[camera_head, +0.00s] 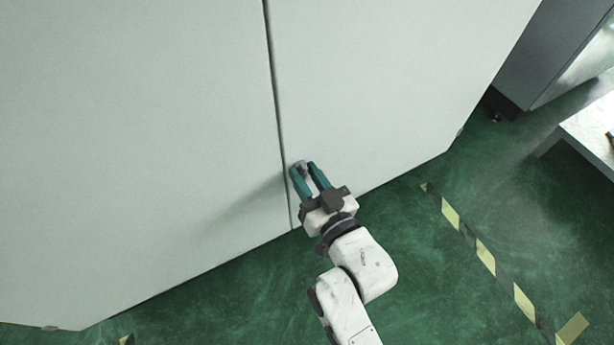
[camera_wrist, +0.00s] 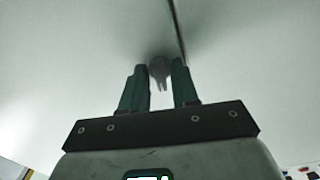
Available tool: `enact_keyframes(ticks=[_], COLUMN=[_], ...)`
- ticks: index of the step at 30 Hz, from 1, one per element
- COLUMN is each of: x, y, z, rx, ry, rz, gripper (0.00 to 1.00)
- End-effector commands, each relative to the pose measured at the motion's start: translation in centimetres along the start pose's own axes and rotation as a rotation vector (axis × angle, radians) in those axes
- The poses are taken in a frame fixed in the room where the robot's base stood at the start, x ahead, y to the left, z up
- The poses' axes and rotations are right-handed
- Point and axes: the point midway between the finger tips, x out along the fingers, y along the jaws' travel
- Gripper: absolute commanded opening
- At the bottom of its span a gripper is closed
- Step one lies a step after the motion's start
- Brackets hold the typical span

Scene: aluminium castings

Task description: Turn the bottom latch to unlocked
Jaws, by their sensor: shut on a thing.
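The bottom latch (camera_head: 301,164) is a small grey piece low on the cabinet front, just right of the vertical door seam. My gripper (camera_head: 304,170) reaches it from below with two teal fingers and is shut on it. In the wrist view the latch (camera_wrist: 160,70) shows as a dark grey knob between the fingertips of my gripper (camera_wrist: 160,75), with a narrow part pointing down between the fingers. The fingers hide the latch's sides, and I cannot tell its lock position.
The pale cabinet doors (camera_head: 150,130) fill most of the head view, split by a dark seam (camera_head: 272,70). The green floor (camera_head: 440,290) is open at the lower right, crossed by yellow-black tape (camera_head: 484,256). A pale table (camera_head: 595,130) stands at the right edge.

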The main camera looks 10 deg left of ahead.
Motion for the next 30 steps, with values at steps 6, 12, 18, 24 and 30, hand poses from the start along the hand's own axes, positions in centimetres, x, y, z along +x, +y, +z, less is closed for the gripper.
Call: enact_keyframes(ticks=[6,12,18,24,30], x=[-0.01,-0.02,-0.02,-0.02,-0.01], y=[0.00,0.05,0.05,0.04,0.04], z=[0.11,0.09,0.08,0.09,0.07], rx=[-0.095,-0.135,-0.146,-0.145,-0.145], ry=[-0.002,-0.002,-0.003,-0.003,-0.002], rz=[0.000,0.001,0.001,0.001,0.000], gripper=[0.00,0.00,0.00,0.00,0.37])
